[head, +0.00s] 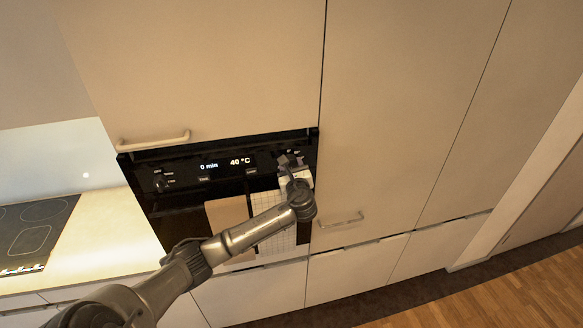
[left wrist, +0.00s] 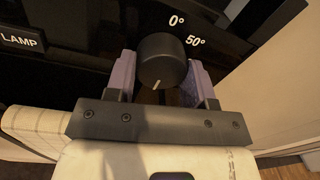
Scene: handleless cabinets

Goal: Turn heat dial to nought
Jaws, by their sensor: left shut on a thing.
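The heat dial (left wrist: 162,60) is a round black knob on the oven's black panel, with "0°" and "50°" printed in white beyond it. A short white mark shows on the dial's near lower face, away from the "0°". My left gripper (head: 289,163) is at the panel's right end. In the left wrist view, its two purple-padded fingers are shut on the dial, one on each side. In the head view the gripper hides most of the dial. The oven display (head: 225,164) reads "0 min" and "40 °C". My right gripper is not in view.
A second knob (head: 161,183) is at the panel's left end. A tan towel (head: 228,213) and a checked white towel (head: 277,240) hang in front of the oven, below my gripper. A cabinet handle (head: 338,220) sticks out at right. A cooktop (head: 33,232) is at left.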

